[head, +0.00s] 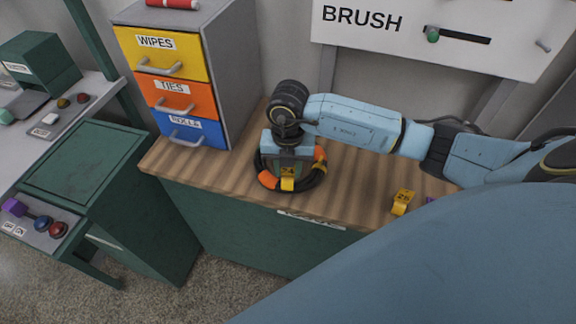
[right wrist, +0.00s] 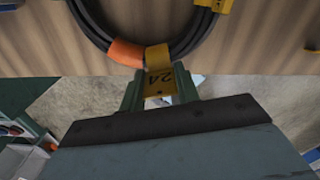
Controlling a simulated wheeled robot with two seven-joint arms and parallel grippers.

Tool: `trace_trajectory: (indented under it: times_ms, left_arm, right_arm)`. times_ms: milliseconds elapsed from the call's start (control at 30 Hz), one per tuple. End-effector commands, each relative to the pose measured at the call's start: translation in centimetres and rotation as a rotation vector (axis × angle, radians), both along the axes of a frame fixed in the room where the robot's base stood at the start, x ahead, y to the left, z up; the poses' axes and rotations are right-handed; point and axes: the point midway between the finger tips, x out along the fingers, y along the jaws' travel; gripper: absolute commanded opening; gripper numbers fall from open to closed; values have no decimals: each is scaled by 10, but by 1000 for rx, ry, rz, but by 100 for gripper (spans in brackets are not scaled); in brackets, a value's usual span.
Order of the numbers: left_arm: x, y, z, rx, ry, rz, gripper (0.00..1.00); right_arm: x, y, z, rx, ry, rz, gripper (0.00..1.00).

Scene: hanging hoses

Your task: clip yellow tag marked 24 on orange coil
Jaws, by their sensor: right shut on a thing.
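The black coil (head: 316,180) with orange bands lies on the wooden counter. It also shows in the right wrist view (right wrist: 92,30), with an orange band (right wrist: 126,53) near the tag. The yellow tag marked 24 (right wrist: 158,75) is between the fingers of my right gripper (right wrist: 159,92), and it shows in the head view (head: 288,181). The tag's upper end overlaps the front of the coil just right of the orange band; I cannot tell whether it is clipped around the hose. My right gripper (head: 287,170) is shut on the tag, pointing down over the coil. My left gripper is out of view.
Another yellow tag (head: 402,201) stands on the counter to the right, with a small purple thing (head: 431,199) beside it. A drawer cabinet (head: 215,60) stands at the back left. The BRUSH panel (head: 440,35) is on the wall. The counter's front edge is close to the coil.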

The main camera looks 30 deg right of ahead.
Motion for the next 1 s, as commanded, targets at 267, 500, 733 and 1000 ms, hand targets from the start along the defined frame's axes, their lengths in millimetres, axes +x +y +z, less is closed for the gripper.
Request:
trace_trajectory:
  times_ms: [267, 500, 733, 1000]
  left_arm:
    - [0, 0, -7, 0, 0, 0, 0]
    - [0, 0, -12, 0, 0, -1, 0]
    - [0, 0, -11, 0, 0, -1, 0]
    - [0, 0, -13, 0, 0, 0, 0]
  right_arm:
    - [0, 0, -10, -1, 1, 0, 9]
    - [0, 0, -16, 0, 0, 0, 9]
    - [0, 0, -16, 0, 0, 0, 9]
    - [0, 0, -17, 0, 0, 0, 9]
